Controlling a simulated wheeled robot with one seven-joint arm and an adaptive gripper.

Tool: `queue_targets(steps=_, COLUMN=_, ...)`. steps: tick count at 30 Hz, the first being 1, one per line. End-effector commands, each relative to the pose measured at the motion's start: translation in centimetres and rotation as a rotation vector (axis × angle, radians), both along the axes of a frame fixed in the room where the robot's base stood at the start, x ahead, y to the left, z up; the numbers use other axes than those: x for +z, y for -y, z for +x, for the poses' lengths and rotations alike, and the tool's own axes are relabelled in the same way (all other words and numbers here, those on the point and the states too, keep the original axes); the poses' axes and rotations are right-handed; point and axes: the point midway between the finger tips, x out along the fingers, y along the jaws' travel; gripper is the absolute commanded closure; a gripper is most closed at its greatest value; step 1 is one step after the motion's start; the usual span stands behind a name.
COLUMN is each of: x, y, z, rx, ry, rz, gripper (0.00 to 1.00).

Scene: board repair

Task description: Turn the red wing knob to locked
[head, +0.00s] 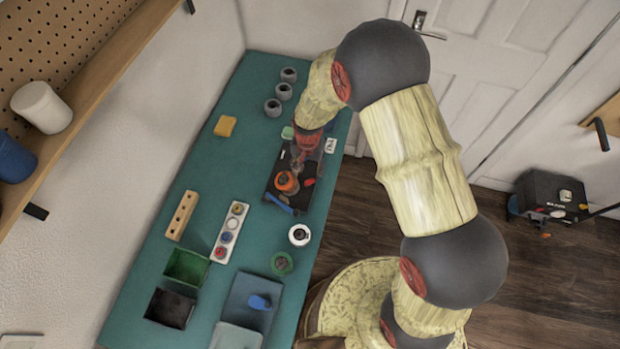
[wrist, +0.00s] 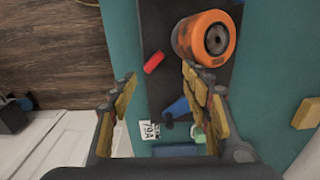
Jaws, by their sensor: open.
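The red wing knob (wrist: 154,62) lies on the dark board (wrist: 185,80) in the wrist view, its long wing slanted. In the head view, the knob (head: 309,182) is a small red shape near the right side of the board (head: 275,186). My gripper (wrist: 159,76) is open and empty, its fingertips apart on either side of the knob's column in the wrist view. I cannot tell its height above the board. In the head view my gripper (head: 298,162) is over the board, partly hidden by my arm. The knob's locked marking is not readable.
An orange wheel (wrist: 205,38) stands beside the knob on the board. A blue part (wrist: 178,108) and a white tag (wrist: 150,130) lie nearer the gripper's base. A blue handle (head: 279,203) is at the board's near end. Bins, cups and a knob strip (head: 230,232) are elsewhere on the green table.

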Motion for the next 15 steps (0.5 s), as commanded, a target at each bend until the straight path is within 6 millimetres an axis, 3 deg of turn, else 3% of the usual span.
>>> queue_targets(steps=7, x=2.4, y=0.5, z=-0.7, rx=-0.002, ry=-0.017, rz=-0.005, gripper=0.52)
queue_targets(steps=15, x=3.2, y=0.7, z=-0.9, rx=-0.002, ry=-0.022, rz=-0.007, gripper=0.52)
